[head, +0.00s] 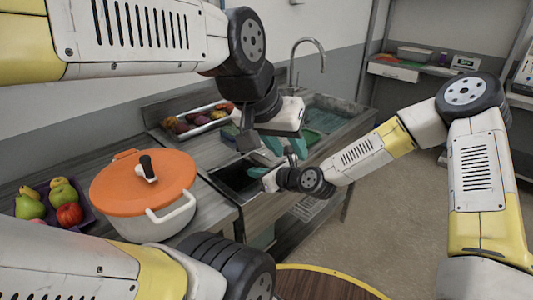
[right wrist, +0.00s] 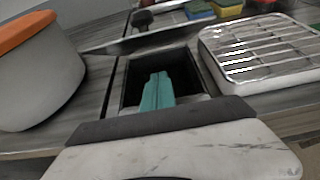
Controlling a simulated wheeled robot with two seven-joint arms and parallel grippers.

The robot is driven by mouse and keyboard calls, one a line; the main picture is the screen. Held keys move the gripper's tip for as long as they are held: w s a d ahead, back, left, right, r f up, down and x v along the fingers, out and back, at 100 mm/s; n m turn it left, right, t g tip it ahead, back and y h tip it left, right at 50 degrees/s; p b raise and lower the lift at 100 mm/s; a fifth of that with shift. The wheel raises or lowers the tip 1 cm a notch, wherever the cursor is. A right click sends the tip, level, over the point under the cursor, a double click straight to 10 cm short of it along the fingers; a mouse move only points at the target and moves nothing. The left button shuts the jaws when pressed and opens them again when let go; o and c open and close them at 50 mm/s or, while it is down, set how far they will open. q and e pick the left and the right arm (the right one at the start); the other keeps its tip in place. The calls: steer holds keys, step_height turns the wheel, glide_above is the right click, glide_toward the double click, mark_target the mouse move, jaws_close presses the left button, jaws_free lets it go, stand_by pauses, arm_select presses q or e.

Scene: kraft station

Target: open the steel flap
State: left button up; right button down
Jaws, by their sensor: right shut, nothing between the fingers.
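The steel flap (right wrist: 180,37) shows in the right wrist view as a thin grey plate with a dark round knob (right wrist: 142,18). It is raised and tilted behind a dark rectangular opening (right wrist: 185,62) in the counter, which also shows in the head view (head: 232,176). My right gripper (right wrist: 157,80) is shut and empty, its teal fingers over the opening, in front of the flap. I cannot tell whether the fingertips touch the flap. My left gripper (head: 291,143) is above the counter near the sink, its teal fingers apart. In the head view the grippers mostly hide the flap.
A white pot with an orange lid (head: 140,185) stands left of the opening. A tray of produce (head: 203,118) lies at the back. A wire drying rack (right wrist: 262,50) is right of the opening, and a sink (head: 330,108) lies farther right.

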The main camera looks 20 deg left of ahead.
steer(key=shift+w+a+r, duration=0.3)
steer(key=shift+a+r, duration=0.4)
steer(key=shift+r, duration=0.05)
steer(key=shift+w+a+r, duration=0.25)
steer(key=shift+a+r, duration=0.45)
steer(key=shift+r, duration=0.05)
